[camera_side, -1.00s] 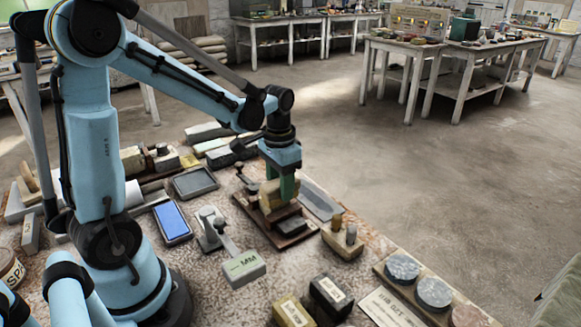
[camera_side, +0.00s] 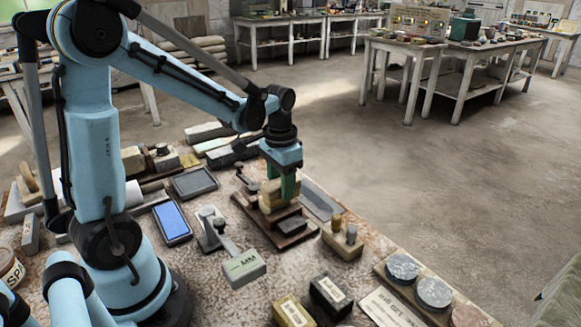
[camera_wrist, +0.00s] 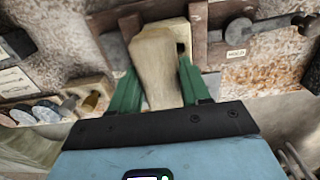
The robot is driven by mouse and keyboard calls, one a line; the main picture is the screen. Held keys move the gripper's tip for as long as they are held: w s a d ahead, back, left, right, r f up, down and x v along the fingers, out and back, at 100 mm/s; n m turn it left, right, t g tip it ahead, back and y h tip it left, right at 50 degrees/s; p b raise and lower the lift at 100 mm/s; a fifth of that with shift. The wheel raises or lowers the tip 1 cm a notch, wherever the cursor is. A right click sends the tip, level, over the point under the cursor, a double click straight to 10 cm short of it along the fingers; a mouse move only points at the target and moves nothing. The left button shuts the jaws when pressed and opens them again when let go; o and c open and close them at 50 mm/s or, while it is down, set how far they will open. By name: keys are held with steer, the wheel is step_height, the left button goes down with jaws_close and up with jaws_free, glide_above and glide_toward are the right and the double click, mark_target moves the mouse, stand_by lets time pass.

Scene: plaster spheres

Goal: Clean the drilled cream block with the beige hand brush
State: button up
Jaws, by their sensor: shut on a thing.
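The beige hand brush (camera_wrist: 155,62) is gripped between the green fingers of my gripper (camera_wrist: 158,75) in the wrist view. In the side view my gripper (camera_side: 284,188) points down over a brown wooden fixture (camera_side: 291,241). The drilled cream block (camera_wrist: 178,28) is partly hidden behind the brush in the wrist view; a dark hole shows near its right edge. The brush is right over or against the block; the bristles and any contact are hidden. In the side view, brush and block overlap as cream shapes below my fingers.
A grey plate (camera_side: 320,203) lies beside the fixture. A small wooden stand with pegs (camera_side: 343,238) is at its right. A block marked MM (camera_side: 244,268) and a blue-screened device (camera_side: 172,222) lie to the left. Black (camera_side: 330,295) and yellow (camera_side: 293,311) boxes stand in front.

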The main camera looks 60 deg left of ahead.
steer(key=shift+w, duration=1.15)
steer(key=shift+f, duration=0.1)
steer(key=shift+s, duration=2.25)
steer(key=shift+w, duration=0.1)
steer(key=shift+w+r, duration=0.75)
steer(key=shift+w, duration=0.25)
steer(key=shift+f, duration=0.75)
